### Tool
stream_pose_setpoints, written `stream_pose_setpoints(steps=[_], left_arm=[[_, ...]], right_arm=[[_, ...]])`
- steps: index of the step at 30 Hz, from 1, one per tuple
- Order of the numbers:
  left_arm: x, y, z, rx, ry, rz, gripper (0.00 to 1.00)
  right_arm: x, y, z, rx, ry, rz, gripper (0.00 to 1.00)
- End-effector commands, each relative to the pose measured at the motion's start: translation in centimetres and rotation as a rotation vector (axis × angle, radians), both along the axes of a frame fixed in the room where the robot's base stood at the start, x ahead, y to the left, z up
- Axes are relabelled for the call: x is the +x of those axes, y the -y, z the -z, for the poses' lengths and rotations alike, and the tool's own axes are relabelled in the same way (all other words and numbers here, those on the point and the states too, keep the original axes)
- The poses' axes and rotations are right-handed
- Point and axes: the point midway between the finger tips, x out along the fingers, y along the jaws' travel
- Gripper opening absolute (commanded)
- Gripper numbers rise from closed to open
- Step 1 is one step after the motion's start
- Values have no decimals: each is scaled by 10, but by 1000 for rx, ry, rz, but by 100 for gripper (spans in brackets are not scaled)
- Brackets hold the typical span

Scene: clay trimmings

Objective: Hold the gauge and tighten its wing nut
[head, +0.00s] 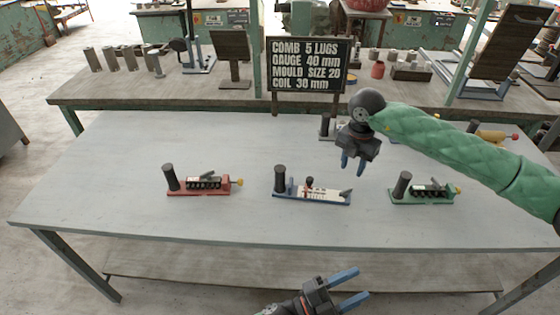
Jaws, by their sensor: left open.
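A device with a blue base and a white, marked strip (325,194) lies on the grey table; it looks like the gauge. It has a black upright cylinder at its left end. A small dark reddish piece (309,183) on it may be the wing nut, too small to tell. My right gripper (353,168) points down above the table, behind and right of this device, with its blue fingers apart and nothing between them. My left gripper (362,287) is open and empty, low in front of the table's near edge.
A red-based device (200,191) lies to the left and a green-based one (424,194) to the right. Others stand partly hidden behind my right arm. A sign (308,65) reads "GAUGE 40 mm" among other lines. The table's left part is clear.

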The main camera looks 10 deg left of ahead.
Motion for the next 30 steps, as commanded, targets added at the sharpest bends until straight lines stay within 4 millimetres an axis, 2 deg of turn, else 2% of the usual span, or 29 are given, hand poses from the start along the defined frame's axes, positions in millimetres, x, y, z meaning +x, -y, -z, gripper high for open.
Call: stream_pose_setpoints(steps=[5, 11, 20, 30], left_arm=[[6, 5, -16, 47, 228, 110, 56], [28, 5, -23, 121, 438, 188, 56], [70, -3, -29, 257, 723, 296, 56], [128, -23, -35, 446, 1016, 423, 56]], right_arm=[[0, 0, 0, 0, 0, 0, 36], [0, 0, 0, 0, 0, 0, 36], [0, 0, 0, 0, 0, 0, 36], [0, 0, 0, 0, 0, 0, 36]])
